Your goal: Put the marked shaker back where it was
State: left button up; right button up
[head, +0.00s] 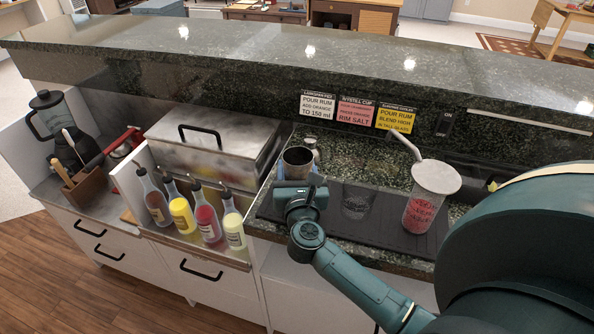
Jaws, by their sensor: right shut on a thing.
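The shaker (297,156) is an open-topped metal cup and stands upright at the left end of the dark bar mat. My right gripper (298,179) reaches in from the right and is shut on it from the near side. The gripper hides the lower part of the shaker, so I cannot tell whether its base touches the mat. No mark on it can be made out. My left gripper is out of view.
On the dark mat (388,231) stand a clear glass (356,203) and a lidded tumbler (424,205) with red contents and a straw. A small metal jigger (311,145) is just behind the shaker. Several bottles (206,220) and a steel bin (215,145) stand left.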

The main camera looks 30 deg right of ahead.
jog(key=shift+f, duration=0.1)
jog(key=o, duration=1.2)
